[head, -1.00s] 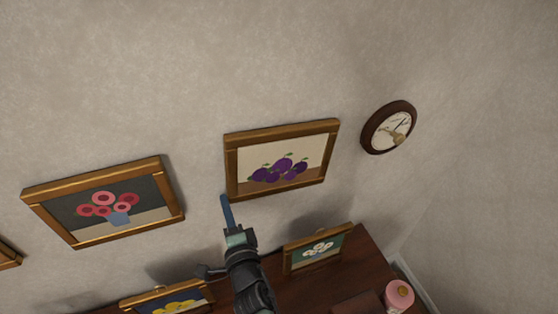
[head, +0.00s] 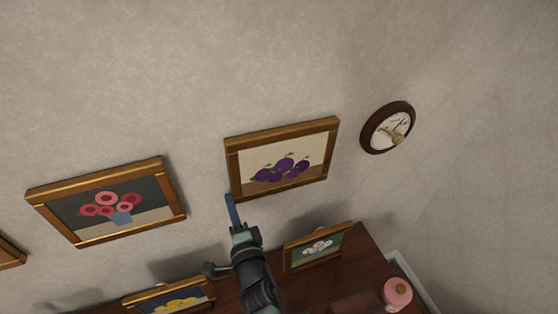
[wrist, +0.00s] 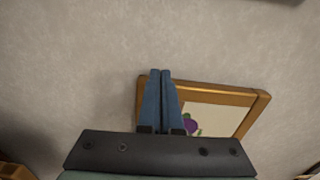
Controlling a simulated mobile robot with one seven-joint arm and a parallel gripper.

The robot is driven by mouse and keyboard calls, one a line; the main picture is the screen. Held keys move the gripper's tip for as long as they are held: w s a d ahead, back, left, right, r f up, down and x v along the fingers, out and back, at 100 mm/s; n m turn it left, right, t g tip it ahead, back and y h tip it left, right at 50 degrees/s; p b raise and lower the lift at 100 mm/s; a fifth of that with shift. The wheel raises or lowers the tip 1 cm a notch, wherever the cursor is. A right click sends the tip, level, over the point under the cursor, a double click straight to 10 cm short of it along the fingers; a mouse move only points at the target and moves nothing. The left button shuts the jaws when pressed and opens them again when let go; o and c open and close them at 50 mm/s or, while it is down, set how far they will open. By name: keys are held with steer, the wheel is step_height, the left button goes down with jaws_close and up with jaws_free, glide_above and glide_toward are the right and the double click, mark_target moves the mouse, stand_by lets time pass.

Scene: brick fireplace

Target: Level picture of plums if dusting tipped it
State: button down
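The picture of plums (head: 282,166) hangs on the wall in a gilt wooden frame. In the head view its top edge rises to the right, as the flower picture's does; the oblique view makes its exact tilt hard to judge. My gripper (head: 229,198) is at the frame's lower left corner, with its blue fingers pointing up. In the wrist view the fingers (wrist: 160,72) are together with nothing visible between them, and they overlap the plum picture's frame (wrist: 215,88). I cannot tell for certain whether they touch it. My gripper hides part of the picture in the wrist view.
A picture of pink flowers (head: 110,205) hangs to the left and a round clock (head: 388,127) to the right. Below, a dark wooden surface (head: 365,268) holds a small white-flower picture (head: 318,247), a yellow-fruit picture (head: 172,299) and a pink container (head: 397,293).

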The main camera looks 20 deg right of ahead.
steer(key=shift+d, duration=0.25)
steer(key=shift+a, duration=0.1)
steer(key=shift+a+b, duration=0.55)
steer(key=shift+a, duration=0.4)
steer(key=s+p, duration=0.4)
steer(key=s, duration=0.4)
steer(key=shift+p, duration=0.3)
